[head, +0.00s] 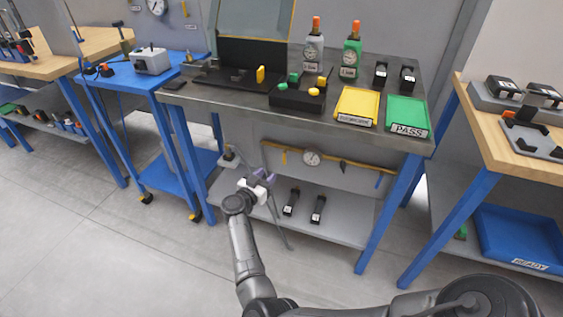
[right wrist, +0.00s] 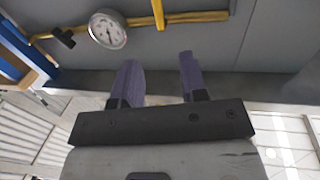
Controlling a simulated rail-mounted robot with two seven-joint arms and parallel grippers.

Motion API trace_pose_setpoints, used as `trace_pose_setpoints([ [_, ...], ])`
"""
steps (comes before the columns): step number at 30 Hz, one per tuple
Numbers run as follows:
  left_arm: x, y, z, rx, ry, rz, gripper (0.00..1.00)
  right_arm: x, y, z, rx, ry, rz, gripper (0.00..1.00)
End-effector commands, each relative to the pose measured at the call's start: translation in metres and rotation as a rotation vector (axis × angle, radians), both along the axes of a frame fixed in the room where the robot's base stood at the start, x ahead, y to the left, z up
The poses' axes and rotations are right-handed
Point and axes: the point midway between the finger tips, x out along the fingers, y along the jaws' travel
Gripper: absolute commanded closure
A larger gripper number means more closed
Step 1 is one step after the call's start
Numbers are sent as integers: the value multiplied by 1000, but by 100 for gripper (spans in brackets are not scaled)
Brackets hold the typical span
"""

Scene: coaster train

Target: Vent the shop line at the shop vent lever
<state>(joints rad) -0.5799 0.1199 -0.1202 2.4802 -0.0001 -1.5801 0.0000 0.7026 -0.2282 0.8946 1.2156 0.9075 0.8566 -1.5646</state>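A yellow pipe (head: 335,162) runs under the steel bench, with a round white gauge (head: 312,157) on it. I see no label telling which is the shop vent lever. The right wrist view shows the gauge (right wrist: 107,29), the yellow lever (right wrist: 158,14) and a dark handle (right wrist: 63,38). My right gripper (head: 264,177) is below and left of the yellow lever. Its purple fingers (right wrist: 159,65) are apart, empty and clear of the pipe. My left gripper is out of view.
The steel bench (head: 230,97) overhangs the pipe. Below, a grey shelf (head: 345,228) holds two black items (head: 318,209). A blue bench leg (head: 385,225) bounds the right side. A blue cart (head: 115,85) stands left. Floor in front is clear.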

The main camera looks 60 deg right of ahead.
Motion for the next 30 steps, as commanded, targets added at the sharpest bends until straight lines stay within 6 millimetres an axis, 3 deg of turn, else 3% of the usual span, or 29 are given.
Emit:
trace_pose_setpoints([
  [6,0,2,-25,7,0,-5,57,1,-44,-5,-2,-2,-1,60],
  [15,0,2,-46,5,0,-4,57,3,-87,-4,-1,-1,0,60],
  [21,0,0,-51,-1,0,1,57,3,-101,-1,0,-2,1,60],
  [30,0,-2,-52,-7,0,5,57,3,-104,0,0,-1,1,60],
])
